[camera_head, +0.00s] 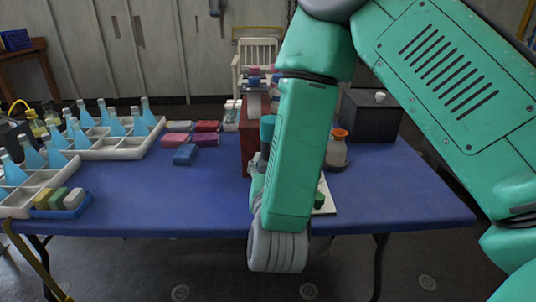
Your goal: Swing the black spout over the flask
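My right arm crosses the middle of the view, and its green link hides much of the table centre. Part of my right gripper (259,163) shows at the left edge of that link, in front of a dark red block-like body (248,140); its fingers are mostly hidden, so I cannot tell if it is open or shut. I cannot make out the black spout. A flask with an orange top (337,151) stands just right of the arm, partly covered. Several blue flasks (145,111) stand in white trays at left. My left gripper is not in view.
White trays (107,148), coloured packs (185,155) and a blue tray of blocks (63,210) stand at left. A dark box (372,115) is at the back right; a white board (328,200) lies behind my arm.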

